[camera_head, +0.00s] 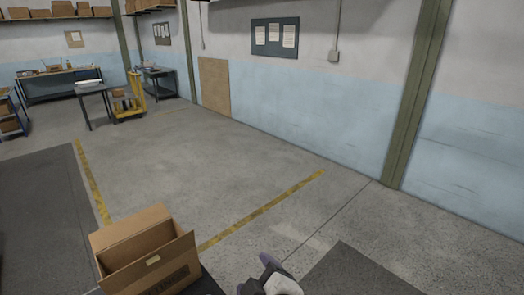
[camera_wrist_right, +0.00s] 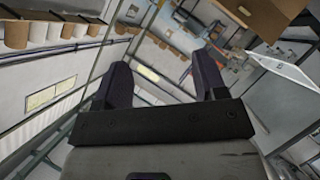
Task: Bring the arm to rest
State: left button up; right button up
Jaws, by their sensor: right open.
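My right gripper (camera_head: 262,276) shows at the bottom edge of the head view, partly cut off, just right of an open cardboard box. In the right wrist view its two dark fingers (camera_wrist_right: 160,82) stand apart with nothing between them. The gripper appears clear of the box. My left gripper is in neither view.
The open cardboard box (camera_head: 150,262) stands at the bottom of the head view. Workbenches (camera_head: 66,80) and a yellow cart (camera_head: 128,108) stand far back left. A green post (camera_head: 412,110) stands along the right wall. The middle floor (camera_head: 185,160) is clear. The wrist view shows tilted shelving (camera_wrist_right: 55,30).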

jog(key=s+d+f+m+g+h, duration=0.1)
jog(key=s+d+f+m+h, duration=0.1)
jog(key=s+d+f+m, duration=0.45)
jog(key=s+d+f+m+g+h, duration=0.1)
jog(key=s+d+f+m, duration=0.15)
jog(key=d+f, duration=0.7)
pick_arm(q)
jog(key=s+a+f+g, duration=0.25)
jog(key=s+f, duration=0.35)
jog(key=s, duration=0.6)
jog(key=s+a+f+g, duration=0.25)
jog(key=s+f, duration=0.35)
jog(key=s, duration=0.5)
pick_arm(e)
jog(key=s+d+f+m+g+h, duration=0.1)
jog(key=s+d+f+g, duration=0.25)
jog(key=s+f, duration=0.55)
jog(key=s+d+f+m+g+h, duration=0.1)
jog(key=s+d+f+g, duration=0.25)
jog(key=s+f, duration=0.6)
pick_arm(q)
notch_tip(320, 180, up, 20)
jog(key=p, duration=2.1)
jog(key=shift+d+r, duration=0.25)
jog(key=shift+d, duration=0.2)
pick_arm(e)
notch_tip(320, 180, up, 23)
jog(key=s, duration=0.1)
jog(key=shift+a+g, duration=0.3)
